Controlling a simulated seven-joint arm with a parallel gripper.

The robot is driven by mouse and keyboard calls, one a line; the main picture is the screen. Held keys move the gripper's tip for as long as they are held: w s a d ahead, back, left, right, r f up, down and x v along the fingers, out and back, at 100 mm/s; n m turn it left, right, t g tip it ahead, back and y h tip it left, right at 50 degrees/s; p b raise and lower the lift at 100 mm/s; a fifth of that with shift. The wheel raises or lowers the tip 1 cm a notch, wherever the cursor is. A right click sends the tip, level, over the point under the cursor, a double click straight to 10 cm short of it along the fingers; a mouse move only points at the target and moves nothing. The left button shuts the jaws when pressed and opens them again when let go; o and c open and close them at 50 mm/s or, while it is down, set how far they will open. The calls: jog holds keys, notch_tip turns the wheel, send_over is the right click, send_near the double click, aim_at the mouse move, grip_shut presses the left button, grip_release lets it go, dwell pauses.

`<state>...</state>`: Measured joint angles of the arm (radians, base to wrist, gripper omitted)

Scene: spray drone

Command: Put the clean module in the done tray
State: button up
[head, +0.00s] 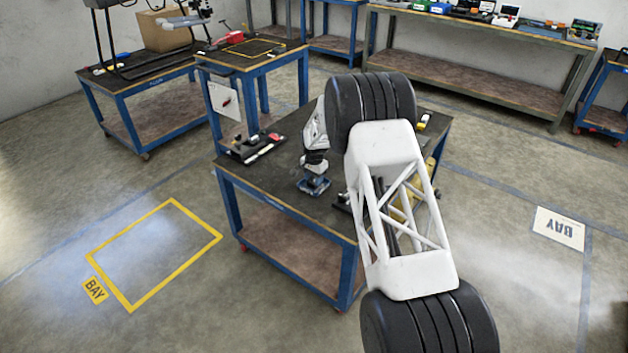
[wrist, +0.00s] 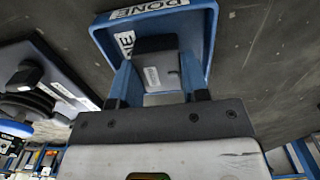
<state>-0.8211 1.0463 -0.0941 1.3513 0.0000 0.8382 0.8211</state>
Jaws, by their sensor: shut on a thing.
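The module is a dark grey block (wrist: 156,62) with a small white label, seen between my fingers in the wrist view. My gripper (wrist: 158,82) is shut on it. The done tray (wrist: 206,28) is blue with a white DONE label on its far rim. The module overlaps the tray's inside in the wrist view; I cannot tell whether it touches the tray floor. In the head view the tray (head: 314,186) sits on the dark bench top, with my gripper (head: 315,172) right at it. The module is not clear there.
A dark board with a round black part (wrist: 28,75) lies left of the tray in the wrist view. A black tray with small items (head: 252,148) is on the bench's left end. A yellow object (head: 430,172) is partly behind my arm. Bench top around the done tray is bare in front.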

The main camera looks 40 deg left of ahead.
aim_at(314, 179)
jog(key=shift+f, duration=0.3)
jog(key=o, duration=1)
notch_tip(314, 179, up, 12)
dwell(0.6)
jog(key=shift+r, duration=0.1)
jog(key=shift+d, duration=0.1)
dwell(0.7)
